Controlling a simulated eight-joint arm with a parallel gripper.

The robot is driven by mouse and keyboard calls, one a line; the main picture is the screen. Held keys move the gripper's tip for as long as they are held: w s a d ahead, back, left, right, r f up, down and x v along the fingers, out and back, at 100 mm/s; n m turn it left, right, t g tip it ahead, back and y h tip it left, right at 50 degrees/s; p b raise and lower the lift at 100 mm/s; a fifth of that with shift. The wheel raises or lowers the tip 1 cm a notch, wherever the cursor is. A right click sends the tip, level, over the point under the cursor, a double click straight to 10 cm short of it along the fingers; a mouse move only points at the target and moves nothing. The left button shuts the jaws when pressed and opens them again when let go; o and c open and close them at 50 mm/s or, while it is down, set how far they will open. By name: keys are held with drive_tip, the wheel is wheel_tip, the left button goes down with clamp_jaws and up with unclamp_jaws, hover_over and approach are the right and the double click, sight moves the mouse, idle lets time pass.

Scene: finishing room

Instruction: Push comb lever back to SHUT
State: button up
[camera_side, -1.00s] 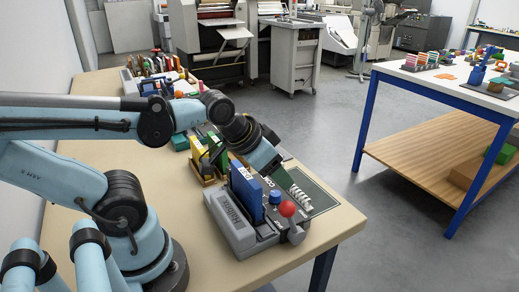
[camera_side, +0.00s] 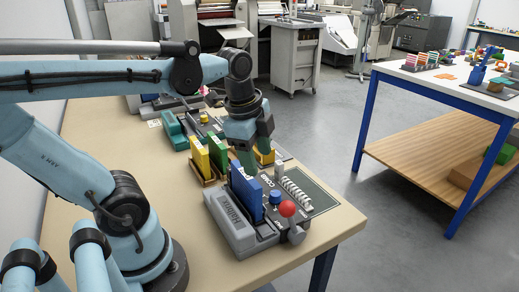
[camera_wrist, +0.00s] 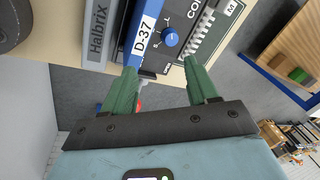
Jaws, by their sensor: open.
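The comb lever, a red ball knob (camera_side: 288,208) on a short grey arm (camera_side: 296,234), is at the front right corner of the grey Halbrix machine (camera_side: 231,222). In the wrist view only a bit of red (camera_wrist: 141,105) shows beside the left finger; the rest is hidden. My gripper (camera_side: 247,160) hangs fingers-down behind the machine's blue D-37 block (camera_side: 247,196), apart from the lever. In the wrist view its green fingers (camera_wrist: 161,68) are spread and empty. A white comb (camera_side: 295,192) lies on the machine's dark plate. Any SHUT marking is unreadable.
A blue dial (camera_side: 275,196) stands between the blue block and the red knob. Yellow and green upright pieces (camera_side: 208,158) stand in holders behind the machine. The bench's right edge (camera_side: 352,226) is close to the lever. Bare bench (camera_side: 195,240) lies left of the machine.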

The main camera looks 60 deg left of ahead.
drive_tip(key=m, duration=0.2)
drive_tip(key=s+a+r+m+g, duration=0.1)
drive_tip(key=shift+a+r+m, duration=0.1)
drive_tip(key=shift+a+m, duration=0.05)
drive_tip(key=shift+m, duration=0.25)
drive_tip(key=shift+s+a+r+m+g, duration=0.25)
drive_tip(key=shift+m+g, duration=0.15)
drive_tip(key=shift+m, duration=0.35)
drive_tip(key=shift+s+a+r+m+g, duration=0.15)
drive_tip(key=shift+r+m+g, duration=0.2)
drive_tip(key=shift+m, duration=0.4)
drive_tip(key=shift+f, duration=0.1)
drive_tip(key=shift+c, duration=0.4)
